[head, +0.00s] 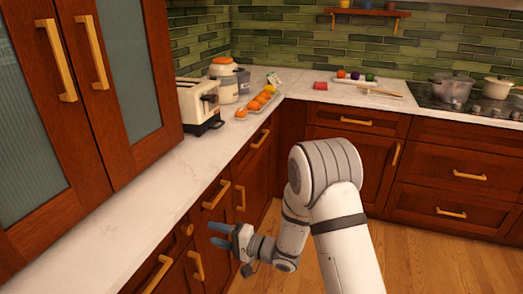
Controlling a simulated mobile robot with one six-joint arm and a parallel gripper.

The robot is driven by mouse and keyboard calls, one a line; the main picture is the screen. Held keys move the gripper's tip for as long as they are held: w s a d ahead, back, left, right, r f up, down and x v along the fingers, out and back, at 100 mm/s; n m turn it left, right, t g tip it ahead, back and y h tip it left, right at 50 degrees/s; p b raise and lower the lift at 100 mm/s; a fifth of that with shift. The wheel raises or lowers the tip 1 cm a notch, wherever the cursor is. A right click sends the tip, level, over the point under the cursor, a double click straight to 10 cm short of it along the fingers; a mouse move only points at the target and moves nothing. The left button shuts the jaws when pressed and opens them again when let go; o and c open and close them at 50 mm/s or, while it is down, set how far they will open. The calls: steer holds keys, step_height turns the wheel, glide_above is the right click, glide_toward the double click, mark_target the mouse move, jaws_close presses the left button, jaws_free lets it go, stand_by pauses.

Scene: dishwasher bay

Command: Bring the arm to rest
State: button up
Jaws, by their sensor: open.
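My gripper (219,234) is in the lower middle of the head view, at the end of my white arm. Its two blue fingers are apart, with nothing between them. It points left toward the wooden drawer fronts under the left counter, below the counter top. I cannot tell whether the fingers touch the cabinet front. My arm is bent, with a large grey-capped joint at the top and the forearm hanging down to the left.
The left counter (140,186) holds a toaster (199,104), canisters and a tray of orange items. Drawer handles (216,194) stick out near my gripper. Pots (452,88) stand on the cooktop at right. The wooden floor (420,262) is clear to the right.

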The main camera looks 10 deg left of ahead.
steer(key=w+d+r+n+t+h+p, duration=0.1)
steer(key=w+d+r+t+h+p, duration=0.1)
steer(key=w+d+r+t+h, duration=0.55)
steer(key=s+d+r+g+h+p, duration=0.1)
steer(key=s+d+r+h, duration=0.2)
steer(key=d, duration=0.6)
steer(key=d+r+g+h+p, duration=0.1)
steer(key=d+r+h+p, duration=0.1)
steer(key=d+r+h, duration=0.45)
steer(key=s+d+r+g+p, duration=0.2)
steer(key=s+d+r+g, duration=0.1)
steer(key=s+d, duration=0.7)
steer(key=s+d+r+n+g+p, duration=0.1)
steer(key=s+g, duration=0.3)
steer(key=s, duration=1.1)
steer(key=shift+d+r+n, duration=0.35)
steer(key=shift+r+n, duration=0.05)
steer(key=shift+r, duration=0.3)
